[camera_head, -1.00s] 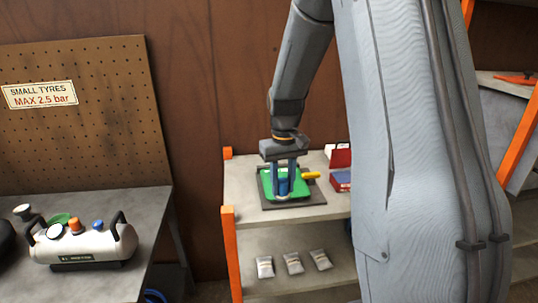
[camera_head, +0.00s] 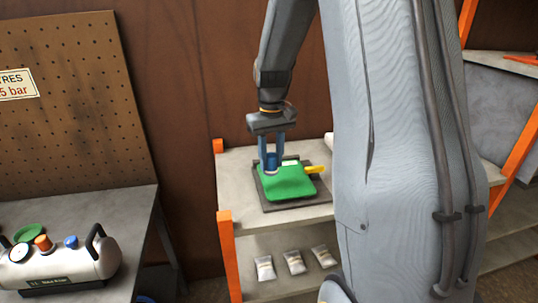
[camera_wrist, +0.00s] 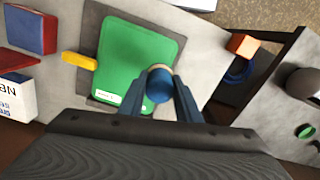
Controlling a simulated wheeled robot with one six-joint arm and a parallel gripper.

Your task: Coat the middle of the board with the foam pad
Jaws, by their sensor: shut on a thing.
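The green board (camera_head: 290,184) lies flat on a dark mat (camera_head: 262,203) on the shelf top. It also shows in the wrist view (camera_wrist: 135,55), with a yellow tab (camera_wrist: 78,60) at one side and a white label near one corner. My gripper (camera_head: 272,168) points down at the board's far left part. It is shut on the foam pad (camera_wrist: 159,85), a small round blue piece with a tan top, which stands near the board's edge in the wrist view. The pad's underside is hidden, so contact with the board is unclear.
Small packets (camera_head: 293,262) lie on the lower shelf. Red and blue boxes (camera_wrist: 30,30) stand beside the mat. An orange post (camera_head: 226,250) marks the shelf's near left corner. A bench with a white tank (camera_head: 62,262) is at the left.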

